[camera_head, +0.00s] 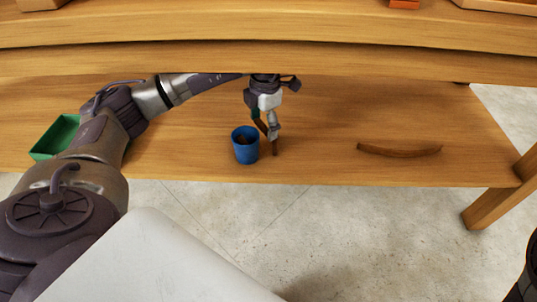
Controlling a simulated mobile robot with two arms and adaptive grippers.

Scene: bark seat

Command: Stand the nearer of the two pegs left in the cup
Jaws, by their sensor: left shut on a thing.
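My left gripper (272,132) points down just right of the blue cup (245,152) on the lower wooden shelf. It is shut on a thin brown peg (275,148), whose lower end shows below the fingers. The peg points downward beside the cup, outside it; I cannot tell whether its tip touches the shelf. Something dark brown shows inside the cup's mouth, too small to make out. My right gripper is not in view.
A green tray (45,140) sits at the far left of the shelf, partly behind my arm. An upper wooden board (300,60) crosses above, with an orange thing (404,4) on top. The shelf between the cup and the lying peg is clear.

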